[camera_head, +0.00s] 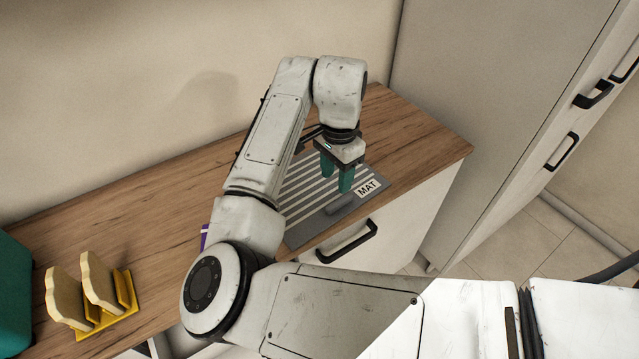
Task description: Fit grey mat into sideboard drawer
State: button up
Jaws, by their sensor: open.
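The grey mat (303,233) lies flat on the sideboard's wooden top (425,138) near its front edge. It has light stripes, a raised grey bar and a white label reading MAT. My gripper (335,183) points down over the mat with its green fingers apart and nothing between them. Whether the fingertips touch the mat cannot be told. My arm hides part of the mat's left side. The sideboard drawer front (400,225), white with a black handle, is below the mat and looks closed.
A yellow rack (125,290) with bread slices stands at the lower left, beside a teal object (14,290) at the edge. A purple item (204,235) is mostly behind my arm. A tall cabinet (490,90) borders the right. The top's right end is clear.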

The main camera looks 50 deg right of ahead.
aim_at(337, 202)
jog(key=f, duration=0.4)
jog(key=f+p, duration=0.1)
jog(key=f, duration=0.4)
jog(key=shift+s+d, duration=0.15)
jog(key=shift+d, duration=0.05)
grip_shut()
jog(key=shift+r, duration=0.1)
